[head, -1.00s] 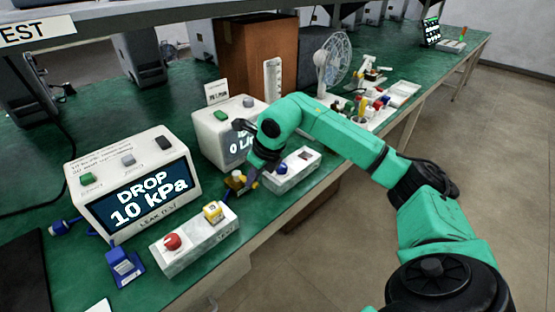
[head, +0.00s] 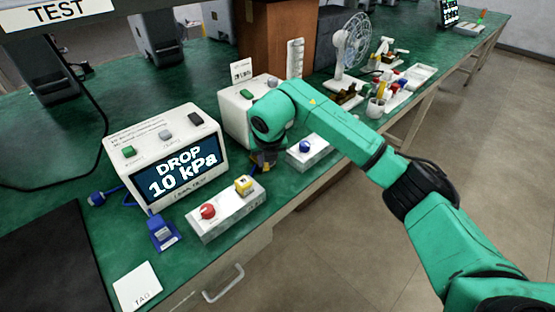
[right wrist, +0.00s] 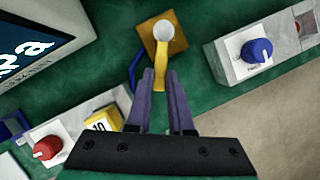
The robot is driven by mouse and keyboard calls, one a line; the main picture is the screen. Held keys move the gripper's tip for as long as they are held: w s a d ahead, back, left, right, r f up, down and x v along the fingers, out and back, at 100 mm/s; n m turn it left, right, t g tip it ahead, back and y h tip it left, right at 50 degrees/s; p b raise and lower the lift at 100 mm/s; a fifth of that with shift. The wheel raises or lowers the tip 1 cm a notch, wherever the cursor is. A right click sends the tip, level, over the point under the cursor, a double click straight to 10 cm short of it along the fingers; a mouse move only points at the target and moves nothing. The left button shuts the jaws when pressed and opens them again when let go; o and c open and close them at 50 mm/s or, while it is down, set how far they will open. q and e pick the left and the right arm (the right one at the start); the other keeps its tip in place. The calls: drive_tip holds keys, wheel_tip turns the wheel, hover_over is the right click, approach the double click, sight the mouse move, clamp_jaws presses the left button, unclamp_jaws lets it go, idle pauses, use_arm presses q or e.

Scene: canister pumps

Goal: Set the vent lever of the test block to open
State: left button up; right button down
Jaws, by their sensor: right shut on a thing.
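The small brass test block (right wrist: 149,47) sits on the green bench in the right wrist view. Its yellow vent lever (right wrist: 161,70) has a pale round knob (right wrist: 163,31) and points down the picture, between my fingers. My right gripper (right wrist: 158,82) is shut on the lever, one purple finger on either side. In the head view my right gripper (head: 265,163) reaches down at the block, and my own arm hides most of it. My left gripper is not in view.
A leak tester (head: 150,150) reads "DROP 10 kPa". A white box with a red knob (head: 207,211) and yellow cube (head: 244,184) stands close to the gripper. Another box with a blue knob (head: 305,146) stands to its right. A blue clip-like part (head: 163,233) lies left.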

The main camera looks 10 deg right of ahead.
idle(0.4)
drive_tip(key=c, duration=0.8)
unclamp_jaws()
drive_tip(key=b+v, duration=0.1)
drive_tip(key=v, duration=1.3)
drive_tip(key=shift+a+r, duration=0.15)
drive_tip(key=shift+r, duration=0.15)
